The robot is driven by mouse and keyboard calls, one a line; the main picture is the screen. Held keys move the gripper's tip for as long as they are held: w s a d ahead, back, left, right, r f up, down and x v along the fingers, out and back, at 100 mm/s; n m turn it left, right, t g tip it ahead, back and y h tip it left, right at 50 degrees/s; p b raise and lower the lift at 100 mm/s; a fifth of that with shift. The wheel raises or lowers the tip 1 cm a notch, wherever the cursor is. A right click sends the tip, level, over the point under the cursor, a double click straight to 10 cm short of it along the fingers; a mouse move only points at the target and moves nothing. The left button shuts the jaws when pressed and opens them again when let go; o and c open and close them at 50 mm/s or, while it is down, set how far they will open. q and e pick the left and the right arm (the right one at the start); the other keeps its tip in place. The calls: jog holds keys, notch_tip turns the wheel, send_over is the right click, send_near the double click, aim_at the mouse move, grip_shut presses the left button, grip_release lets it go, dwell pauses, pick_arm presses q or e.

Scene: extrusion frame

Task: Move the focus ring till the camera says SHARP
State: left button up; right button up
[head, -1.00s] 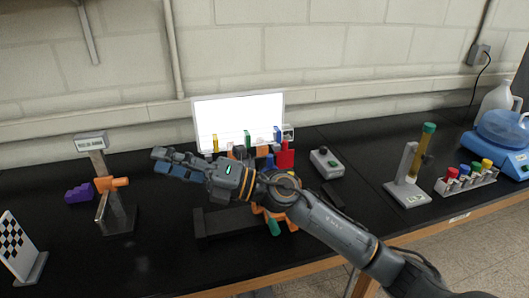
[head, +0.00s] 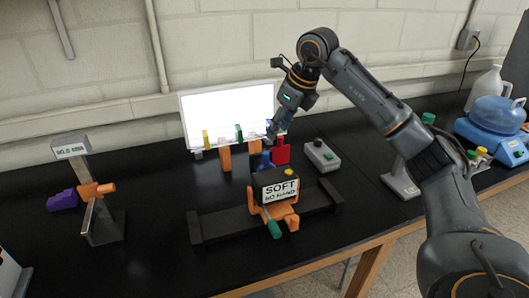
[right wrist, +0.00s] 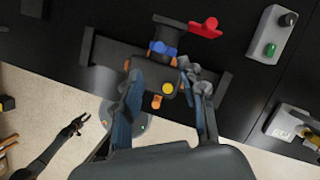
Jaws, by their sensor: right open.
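The camera (head: 290,174) is a dark box on an orange mount, with a white sign reading SOFT and a blurred line that looks like NO HAND. A blue ring (head: 266,160) shows behind it. The ring also shows in the right wrist view (right wrist: 162,48), beyond the camera's yellow button (right wrist: 167,88). My right gripper (head: 271,133) is open and points down above and behind the ring; no contact is visible. In the right wrist view its fingers (right wrist: 165,78) stand apart on either side of the camera. My left gripper (right wrist: 78,126) shows small at lower left, apparently open and empty.
A red piece (head: 281,152) stands close to the ring. A grey button box (head: 322,156) is to the right. A dark rail (head: 220,226) lies under the mount. A white lit panel (head: 220,115) stands behind. A post with an orange clamp (head: 97,190) stands left.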

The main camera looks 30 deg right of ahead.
aim_at(266, 152)
jog(key=p+x, duration=0.3)
jog(key=x, duration=0.9)
jog(key=shift+r, duration=0.1)
jog(key=shift+c, duration=0.2)
grip_shut()
